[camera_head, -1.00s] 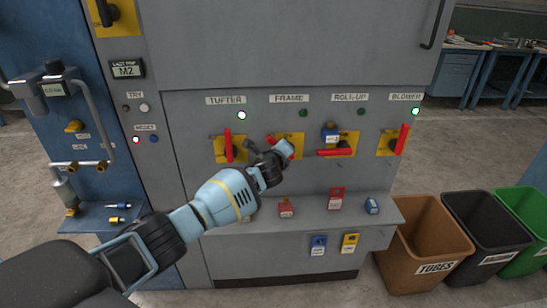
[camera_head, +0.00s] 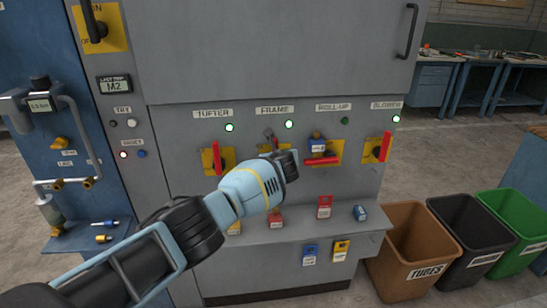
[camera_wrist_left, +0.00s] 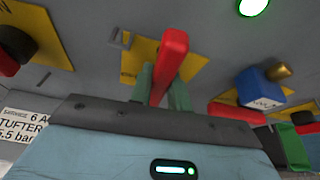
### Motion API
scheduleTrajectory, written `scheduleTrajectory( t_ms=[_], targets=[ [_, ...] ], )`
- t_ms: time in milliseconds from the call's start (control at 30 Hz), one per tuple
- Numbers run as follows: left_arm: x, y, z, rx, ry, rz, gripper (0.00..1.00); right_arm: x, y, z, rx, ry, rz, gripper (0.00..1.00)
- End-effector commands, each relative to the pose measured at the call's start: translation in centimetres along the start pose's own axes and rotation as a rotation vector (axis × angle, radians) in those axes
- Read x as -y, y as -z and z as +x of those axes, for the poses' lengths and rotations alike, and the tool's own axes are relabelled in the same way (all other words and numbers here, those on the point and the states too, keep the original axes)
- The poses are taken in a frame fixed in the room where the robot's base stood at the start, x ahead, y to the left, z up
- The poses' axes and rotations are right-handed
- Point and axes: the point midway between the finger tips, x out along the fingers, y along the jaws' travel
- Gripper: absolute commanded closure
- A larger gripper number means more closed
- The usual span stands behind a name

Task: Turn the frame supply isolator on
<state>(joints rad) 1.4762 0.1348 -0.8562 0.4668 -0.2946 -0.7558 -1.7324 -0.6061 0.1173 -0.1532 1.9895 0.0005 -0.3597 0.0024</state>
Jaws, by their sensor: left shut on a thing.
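The frame isolator is under the FRAME label (camera_head: 275,110), mostly hidden behind my left gripper (camera_head: 289,158) in the head view. In the left wrist view its red handle (camera_wrist_left: 171,58) stands nearly upright on its yellow plate (camera_wrist_left: 200,66). My left gripper's green fingers (camera_wrist_left: 160,92) are shut on this handle, one on each side. The frame lamp (camera_head: 289,124) is lit green; it also shows in the left wrist view (camera_wrist_left: 253,6). My right gripper is not in view.
The tufter handle (camera_head: 217,157) and blower handle (camera_head: 385,146) are upright, their lamps lit. The roll-up handle (camera_head: 321,161) is horizontal, with a blue lock (camera_head: 318,145) and a dark lamp. A shelf (camera_head: 345,237) with tags juts out below. Bins (camera_head: 405,275) stand right.

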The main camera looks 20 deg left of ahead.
Motion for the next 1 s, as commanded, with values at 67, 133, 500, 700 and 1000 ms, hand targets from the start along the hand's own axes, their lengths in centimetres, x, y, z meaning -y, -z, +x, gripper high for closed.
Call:
scheduleTrajectory(
  t_ms=[67,133,500,700,1000],
  targets=[
    [0.27,1.54,0.12,-0.018,-0.012,0.036,1.0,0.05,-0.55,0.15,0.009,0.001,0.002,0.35],
    [0.38,1.61,0.11,-0.019,-0.022,0.06,1.0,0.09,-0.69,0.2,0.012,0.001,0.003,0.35],
    [0.47,1.48,0.1,-0.019,-0.046,0.111,1.0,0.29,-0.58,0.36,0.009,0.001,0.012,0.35],
    [0.45,1.45,0.09,-0.019,-0.046,0.112,1.0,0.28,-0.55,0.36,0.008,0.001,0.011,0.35],
    [0.38,1.3,0.12,-0.017,-0.047,0.11,0.6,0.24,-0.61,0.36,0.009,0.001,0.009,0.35]
  ],
)
